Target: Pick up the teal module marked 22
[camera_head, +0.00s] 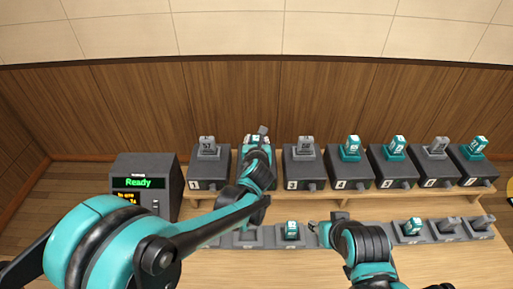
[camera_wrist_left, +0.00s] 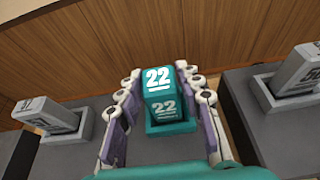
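The teal module marked 22 (camera_wrist_left: 160,92) sits upright in its teal seat on the second station of the back row. In the head view the module (camera_head: 248,140) is partly covered by my left arm. My left gripper (camera_wrist_left: 160,74) has one finger on each side of it, with narrow gaps between fingers and module, so it looks open around it. In the head view my left gripper (camera_head: 262,136) reaches over that station from the front. My right gripper (camera_head: 322,228) is low over the front row, small and partly hidden by its own wrist; its opening is unclear.
Grey modules stand on neighbouring stations, one on the left (camera_head: 207,147) and one on the right (camera_head: 306,147). More teal modules (camera_head: 351,146) stand further right. A front row holds a teal module (camera_head: 291,230) and others. A dark box (camera_head: 145,183) reads "Ready".

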